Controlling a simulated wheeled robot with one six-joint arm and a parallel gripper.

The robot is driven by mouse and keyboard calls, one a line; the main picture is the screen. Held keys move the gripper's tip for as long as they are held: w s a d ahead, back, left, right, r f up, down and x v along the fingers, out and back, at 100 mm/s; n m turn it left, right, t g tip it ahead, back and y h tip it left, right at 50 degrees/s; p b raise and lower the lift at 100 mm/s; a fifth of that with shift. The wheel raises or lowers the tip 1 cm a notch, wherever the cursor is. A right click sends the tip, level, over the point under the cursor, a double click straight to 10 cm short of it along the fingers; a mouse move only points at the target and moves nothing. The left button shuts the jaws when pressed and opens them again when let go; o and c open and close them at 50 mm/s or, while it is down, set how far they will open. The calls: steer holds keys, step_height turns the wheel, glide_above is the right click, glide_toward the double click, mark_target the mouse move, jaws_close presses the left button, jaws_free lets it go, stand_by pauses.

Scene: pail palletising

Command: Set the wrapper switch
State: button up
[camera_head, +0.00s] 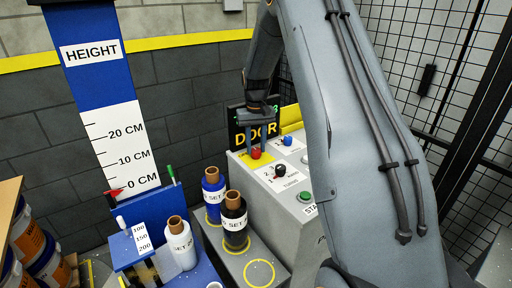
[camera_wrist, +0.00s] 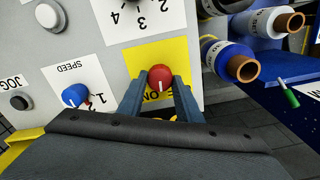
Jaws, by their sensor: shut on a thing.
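The wrapper switch is a red knob (camera_head: 256,154) on a yellow label on top of the grey control box (camera_head: 270,215). In the wrist view the red knob (camera_wrist: 161,77) sits between my two fingertips, with a white pointer mark on it. My gripper (camera_head: 262,146) comes down from above and is shut on the red knob.
A blue speed knob (camera_head: 287,140), a black turns knob (camera_head: 279,171) and a green start button (camera_head: 306,195) share the panel. Black (camera_head: 234,222) and blue (camera_head: 213,196) film rolls stand beside the box. A "DOOR" sign (camera_head: 240,135) and mesh fence are behind.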

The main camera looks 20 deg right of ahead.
mark_target(256, 149)
steer(key=m, duration=0.4)
steer(key=shift+w+b, duration=0.1)
steer(key=shift+b, duration=0.2)
steer(key=shift+r+m, duration=0.1)
steer(key=shift+m, duration=1.7)
steer(key=o, duration=1)
steer(key=shift+o, duration=0.2)
steer(key=shift+r+b, duration=1.2)
steer(key=shift+r, duration=2.7)
